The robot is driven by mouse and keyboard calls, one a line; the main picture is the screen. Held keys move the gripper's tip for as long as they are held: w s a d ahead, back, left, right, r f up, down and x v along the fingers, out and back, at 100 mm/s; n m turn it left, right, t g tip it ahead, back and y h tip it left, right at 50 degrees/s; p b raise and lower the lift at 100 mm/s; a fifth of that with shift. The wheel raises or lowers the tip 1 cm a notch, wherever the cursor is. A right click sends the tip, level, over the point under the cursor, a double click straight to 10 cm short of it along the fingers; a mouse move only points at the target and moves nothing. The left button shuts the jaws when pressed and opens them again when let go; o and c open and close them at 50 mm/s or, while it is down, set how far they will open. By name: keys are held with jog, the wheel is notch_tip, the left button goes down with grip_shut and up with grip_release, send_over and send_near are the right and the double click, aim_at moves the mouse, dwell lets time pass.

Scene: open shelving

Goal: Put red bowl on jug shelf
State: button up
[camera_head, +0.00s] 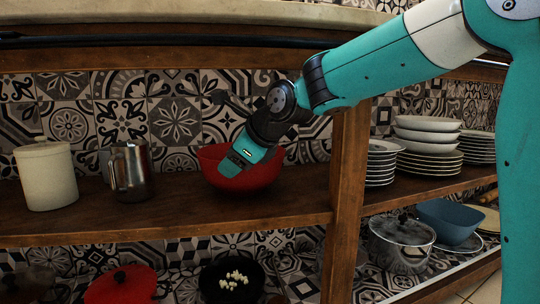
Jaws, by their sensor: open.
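The red bowl (262,174) sits upright on the upper wooden shelf (130,222), near its right end by the post. A shiny metal jug (130,172) stands on the same shelf, to the left of the bowl. My gripper (240,163) is at the bowl's front left side, angled down over its rim, with the arm reaching in from the upper right. The jaws are open.
A white lidded canister (46,176) stands left of the jug. A wooden post (347,190) divides the shelving. Right of it are plate stacks (428,148), and below a pot (400,246) and blue bowl (449,220). Bare shelf lies between jug and red bowl.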

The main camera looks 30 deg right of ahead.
jog(key=s+d+r+p, duration=0.2)
jog(key=s+d+p, duration=0.35)
jog(key=s, duration=0.75)
jog(key=s+a+f+n+g, duration=0.3)
jog(key=s+a+n, duration=0.1)
jog(key=n, duration=0.6)
jog(key=s+a+f+n+g, duration=0.3)
jog(key=s+n, duration=0.4)
jog(key=n, duration=0.4)
jog(key=s+a+f+n+g+b, duration=0.1)
jog(key=s+a+n, duration=0.4)
jog(key=n, duration=0.6)
jog(key=shift+s+f+g, duration=0.65)
jog(key=shift+f+g, duration=0.25)
jog(key=shift+r, duration=0.1)
notch_tip(320, 180, up, 57)
jog(key=p, duration=5.7)
jog(key=shift+r, duration=0.2)
